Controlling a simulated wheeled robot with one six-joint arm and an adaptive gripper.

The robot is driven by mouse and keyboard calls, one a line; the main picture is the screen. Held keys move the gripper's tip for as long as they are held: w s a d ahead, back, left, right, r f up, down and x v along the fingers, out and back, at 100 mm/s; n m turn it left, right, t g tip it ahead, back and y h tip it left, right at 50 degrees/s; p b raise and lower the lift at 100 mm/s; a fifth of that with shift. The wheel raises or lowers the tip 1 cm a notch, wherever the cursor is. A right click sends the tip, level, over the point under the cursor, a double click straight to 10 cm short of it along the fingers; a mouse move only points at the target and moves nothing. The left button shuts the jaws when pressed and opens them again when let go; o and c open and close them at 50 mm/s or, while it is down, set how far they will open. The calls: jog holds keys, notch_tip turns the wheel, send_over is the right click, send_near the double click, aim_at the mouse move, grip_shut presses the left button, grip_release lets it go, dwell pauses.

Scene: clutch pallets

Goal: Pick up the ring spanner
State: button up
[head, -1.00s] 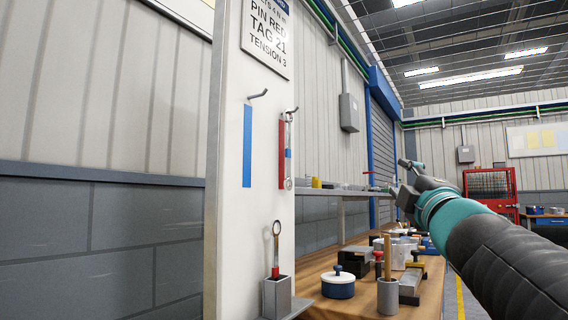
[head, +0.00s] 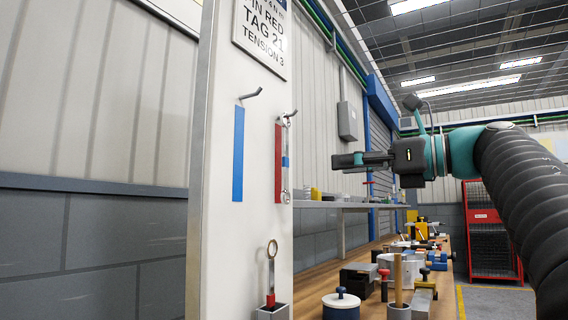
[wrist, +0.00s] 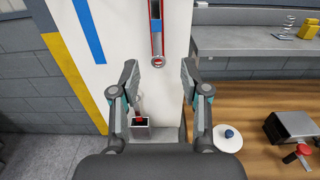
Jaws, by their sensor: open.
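A ring spanner (head: 286,160) with a blue band hangs on a hook against a red strip on the white panel. Its lower ring end shows at the top of the wrist view (wrist: 157,61). A second ring-ended tool (head: 271,262) with a red lower part stands upright in a grey holder (head: 272,312) at the panel's foot; it shows partly behind my left finger in the wrist view (wrist: 138,103). My gripper (head: 347,160) is open and empty, right of the hanging spanner and apart from it. In the wrist view the fingers (wrist: 160,78) spread below the hanging ring.
A blue strip (head: 238,153) sits beneath an empty hook on the panel. The wooden bench (wrist: 250,165) holds a white blue-knobbed pot (head: 341,306), a wooden-handled tool (head: 398,282) and several clamps. A grey shelf (head: 340,204) runs behind. Air before the panel is clear.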

send_near(287, 166)
jog(key=x, duration=0.3)
jog(key=shift+p+x, duration=0.55)
jog(key=shift+x, duration=2)
jog(key=shift+w+a, duration=0.3)
jog(key=shift+a, duration=0.1)
grip_shut()
